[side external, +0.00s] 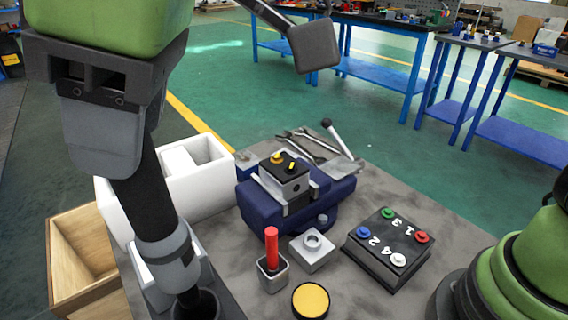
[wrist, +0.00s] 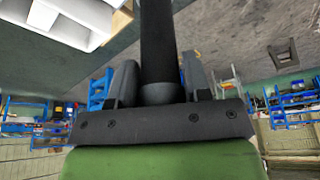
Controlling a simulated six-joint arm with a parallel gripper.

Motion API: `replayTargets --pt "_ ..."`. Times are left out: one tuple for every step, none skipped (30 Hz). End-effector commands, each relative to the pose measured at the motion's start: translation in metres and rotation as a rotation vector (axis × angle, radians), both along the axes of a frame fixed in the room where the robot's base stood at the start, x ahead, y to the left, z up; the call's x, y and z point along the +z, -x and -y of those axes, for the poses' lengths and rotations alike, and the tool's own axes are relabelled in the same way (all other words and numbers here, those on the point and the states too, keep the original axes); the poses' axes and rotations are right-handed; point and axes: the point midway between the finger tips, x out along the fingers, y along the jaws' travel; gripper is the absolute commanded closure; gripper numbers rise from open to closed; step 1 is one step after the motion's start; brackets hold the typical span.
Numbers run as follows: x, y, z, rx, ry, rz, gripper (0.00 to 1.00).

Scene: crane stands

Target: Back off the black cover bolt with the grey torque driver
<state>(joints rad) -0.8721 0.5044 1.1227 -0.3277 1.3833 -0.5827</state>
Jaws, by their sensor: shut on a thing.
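My gripper (side external: 122,150) is at the left of the side view, shut on a long dark driver (side external: 151,205) with a grey collar. The driver slants down to the right. Its lower end is at a black round part (side external: 196,304) at the bottom edge; I cannot tell whether it sits inside it. In the wrist view the dark shaft (wrist: 158,45) stands between the two grey fingers of my gripper (wrist: 160,82). A dark-topped block (side external: 284,178) is in the blue vise (side external: 255,210), with an orange and a yellow piece on top. I cannot make out a black bolt there.
A numbered black board (side external: 370,262) carries green, red, white and blue knobs. A red-handled tool stands in a grey cup (side external: 273,279), near a yellow disc (side external: 310,300) and a white holed block (side external: 312,250). Wrenches (side external: 300,145) lie behind the vise. White bins (side external: 205,190) stand left.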

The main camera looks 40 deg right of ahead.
Motion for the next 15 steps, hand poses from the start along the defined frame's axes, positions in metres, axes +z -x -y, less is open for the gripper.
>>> replayTargets --pt "0.001 0.000 0.000 0.001 -0.004 0.004 0.97" --pt "0.001 0.000 0.000 0.001 -0.004 0.004 0.97" --pt "0.001 0.000 0.000 0.001 -0.004 0.004 0.97" --pt "0.001 0.000 0.000 0.001 -0.004 0.004 0.97" --pt "0.002 -0.001 0.000 0.000 -0.004 0.003 0.97" --pt "0.002 -0.001 0.001 -0.004 -0.004 0.003 0.97" --pt "0.003 -0.003 0.002 -0.007 -0.003 0.004 0.97" --pt "0.004 -0.005 0.004 -0.012 -0.003 0.004 0.97" --pt "0.006 -0.008 0.008 -0.022 -0.003 0.006 0.97" --pt "0.008 -0.012 0.012 -0.032 -0.002 0.008 0.97" --pt "0.011 -0.016 0.016 -0.043 -0.001 0.007 0.97" --pt "0.014 -0.023 0.024 -0.062 0.000 0.010 0.97" --pt "0.018 -0.028 0.030 -0.078 0.001 0.010 0.97" --pt "0.022 -0.033 0.038 -0.095 0.002 0.011 0.97" --pt "0.027 -0.042 0.049 -0.122 0.003 0.012 0.97"
